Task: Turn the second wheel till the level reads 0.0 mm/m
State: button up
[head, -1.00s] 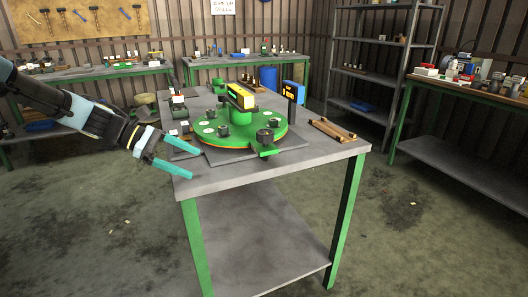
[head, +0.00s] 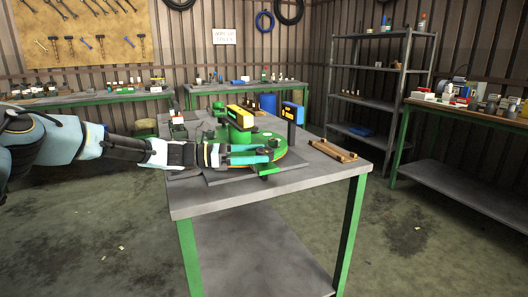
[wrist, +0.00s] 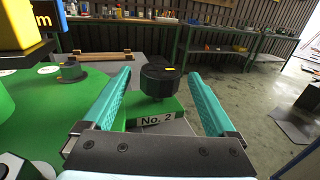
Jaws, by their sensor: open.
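The second wheel (wrist: 160,78) is a dark knob above a green tab labelled "No. 2" (wrist: 155,121). My gripper (head: 268,156) is open at the near edge of the green disc (head: 292,160). In the wrist view its two teal fingers stand on either side of the wheel, with gaps visible on both sides. In the head view the fingers largely hide the wheel. The yellow level (head: 240,117) sits on the disc's raised green centre. A blue-framed display (head: 293,112) stands behind the disc on a dark post; its reading is not legible.
Another dark knob (wrist: 70,70) stands on the disc to the left in the wrist view. The table's front right (head: 310,180) is clear. Shelves and benches stand behind.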

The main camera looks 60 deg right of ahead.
jog(key=shift+x, duration=1.1)
jog(key=c, duration=1.4)
